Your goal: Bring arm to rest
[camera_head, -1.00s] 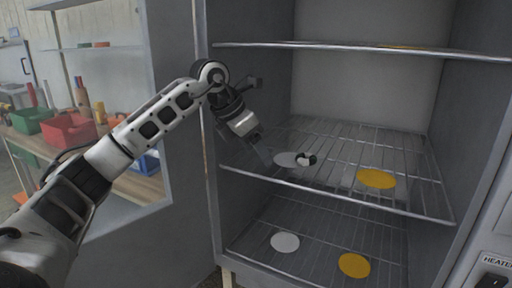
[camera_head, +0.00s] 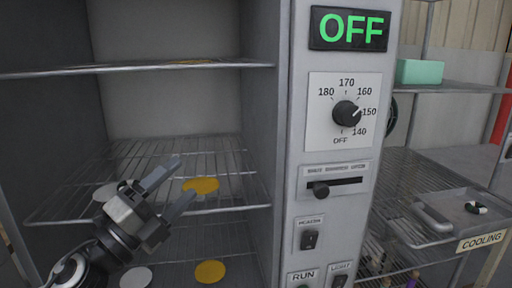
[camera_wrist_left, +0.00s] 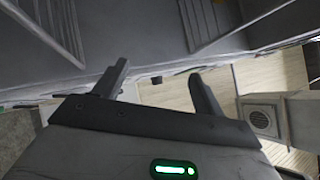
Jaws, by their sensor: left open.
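My left gripper (camera_head: 180,182) is at the lower left of the head view, in front of the wire shelves of the open cabinet. Its two fingers are spread and nothing is between them. In the left wrist view both fingers (camera_wrist_left: 158,82) also stand apart and empty. On the upper wire rack behind the gripper lie a yellow disc (camera_head: 201,185) and a white disc (camera_head: 104,192). A small black-and-white piece (camera_head: 126,184) sits by the white disc, partly hidden by the gripper. My right gripper is in neither view.
The cabinet's control panel (camera_head: 346,125) stands right of the opening, with a dial, slider and switches. Its display (camera_head: 348,29) reads OFF. At the right, a tray (camera_head: 437,222) holding a small black-and-white piece (camera_head: 476,208) sits by a COOLING label (camera_head: 484,240). A lower rack holds another yellow disc (camera_head: 210,271).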

